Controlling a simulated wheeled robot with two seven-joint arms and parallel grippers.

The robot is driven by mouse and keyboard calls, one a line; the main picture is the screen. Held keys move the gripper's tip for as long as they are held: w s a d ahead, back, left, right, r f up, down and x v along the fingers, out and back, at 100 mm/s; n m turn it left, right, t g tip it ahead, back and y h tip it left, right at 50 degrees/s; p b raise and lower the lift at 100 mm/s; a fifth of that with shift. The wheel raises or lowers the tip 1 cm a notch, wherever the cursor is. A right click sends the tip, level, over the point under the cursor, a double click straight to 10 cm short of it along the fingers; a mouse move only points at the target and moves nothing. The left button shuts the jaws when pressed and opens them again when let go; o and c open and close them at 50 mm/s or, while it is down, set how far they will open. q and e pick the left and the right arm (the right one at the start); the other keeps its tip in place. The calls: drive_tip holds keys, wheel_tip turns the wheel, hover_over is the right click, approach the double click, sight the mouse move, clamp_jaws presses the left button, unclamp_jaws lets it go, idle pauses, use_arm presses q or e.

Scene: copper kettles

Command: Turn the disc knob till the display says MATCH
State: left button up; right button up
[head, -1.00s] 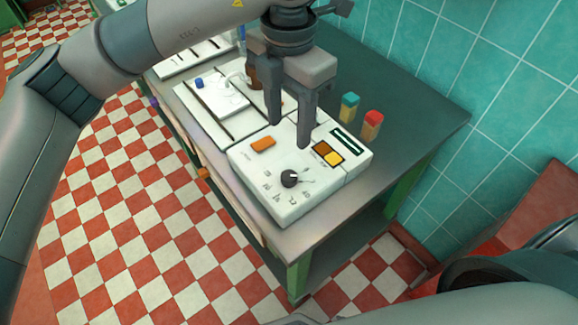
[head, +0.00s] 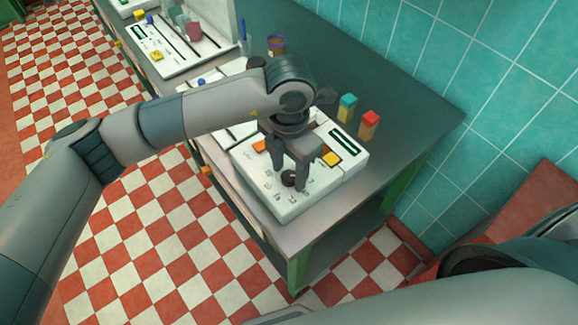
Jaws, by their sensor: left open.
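The black disc knob (head: 288,179) sits on the front part of a white panel box (head: 287,211) with printed marks around it. My left gripper (head: 289,185) points down over the knob with its fingers apart, one on either side of it in the picture. I cannot tell whether the fingers touch the knob. The dark display strip (head: 343,142) is at the back right of the box; its text is too small to read. My right gripper is not in view.
A teal-topped block (head: 347,107) and a red-topped block (head: 369,124) stand behind the box. Another white panel (head: 170,60) lies farther back on the dark table (head: 408,128). A tiled wall (head: 500,110) bounds the right side.

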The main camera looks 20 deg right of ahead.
use_arm(q)
drive_tip(key=shift+f, duration=0.1)
drive_tip(key=shift+c, duration=0.4)
drive_tip(key=c, duration=1)
